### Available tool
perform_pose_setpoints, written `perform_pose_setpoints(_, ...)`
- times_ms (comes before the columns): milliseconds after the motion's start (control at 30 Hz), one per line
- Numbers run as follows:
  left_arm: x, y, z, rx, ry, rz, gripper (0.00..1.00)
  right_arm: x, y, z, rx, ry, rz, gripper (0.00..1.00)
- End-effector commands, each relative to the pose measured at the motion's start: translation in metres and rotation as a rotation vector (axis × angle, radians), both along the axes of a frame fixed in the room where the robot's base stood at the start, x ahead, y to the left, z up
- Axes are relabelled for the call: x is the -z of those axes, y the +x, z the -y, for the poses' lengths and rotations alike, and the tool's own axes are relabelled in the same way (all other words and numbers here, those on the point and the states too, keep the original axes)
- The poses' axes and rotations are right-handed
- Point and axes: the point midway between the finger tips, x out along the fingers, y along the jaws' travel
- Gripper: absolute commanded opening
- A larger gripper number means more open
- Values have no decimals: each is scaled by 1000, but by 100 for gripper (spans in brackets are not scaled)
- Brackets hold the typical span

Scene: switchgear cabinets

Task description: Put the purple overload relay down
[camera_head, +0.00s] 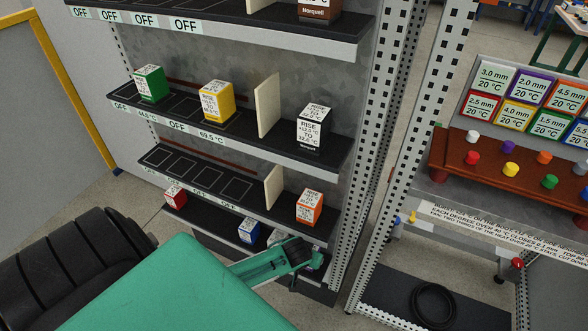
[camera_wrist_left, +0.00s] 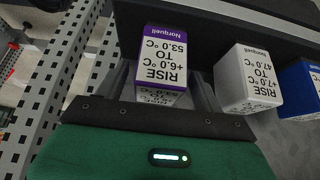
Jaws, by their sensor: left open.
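The purple overload relay (camera_wrist_left: 163,60) has a white label and stands between the two fingers of my left gripper (camera_wrist_left: 162,88) in the left wrist view. The fingers are open, one on each side of it. Whether either finger touches it cannot be told. In the head view my left gripper (camera_head: 306,262) reaches in at the right end of the lowest row of relays and mostly hides the purple relay. My right gripper is not in view.
Next to the purple relay are a white relay (camera_wrist_left: 247,78) and a blue relay (camera_wrist_left: 298,85); a red relay (camera_head: 174,197) is farther left. The shelf above holds an orange relay (camera_head: 309,207) and a cream divider (camera_head: 273,187). A perforated upright (camera_head: 361,180) stands close on the right.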

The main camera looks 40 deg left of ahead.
Motion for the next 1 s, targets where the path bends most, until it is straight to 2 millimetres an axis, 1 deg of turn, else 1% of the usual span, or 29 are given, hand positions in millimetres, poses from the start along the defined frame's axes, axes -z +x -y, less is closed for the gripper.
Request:
perform_pose_setpoints(33, -10, -5, 1, 1, 0, 0, 69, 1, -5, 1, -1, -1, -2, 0)
perform_pose_setpoints(133, -27, -16, 4, 1, 0, 0, 69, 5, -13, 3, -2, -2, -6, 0)
perform_pose_setpoints(167, -22, -24, 6, 1, -1, -4, 69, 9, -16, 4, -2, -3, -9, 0)
perform_pose_setpoints(267, -21, -43, 11, 0, -2, -4, 69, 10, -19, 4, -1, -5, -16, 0)
perform_pose_setpoints(500, -21, -88, 22, 0, -2, -4, 69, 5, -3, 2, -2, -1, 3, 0)
perform_pose_setpoints(600, -22, -103, 25, 0, 0, -2, 69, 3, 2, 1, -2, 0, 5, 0)
perform_pose_setpoints(800, -22, -123, 30, 0, -2, -1, 69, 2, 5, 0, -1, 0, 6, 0)
perform_pose_setpoints(1000, -22, -129, 31, -1, -1, -1, 69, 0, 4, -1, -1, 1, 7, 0)
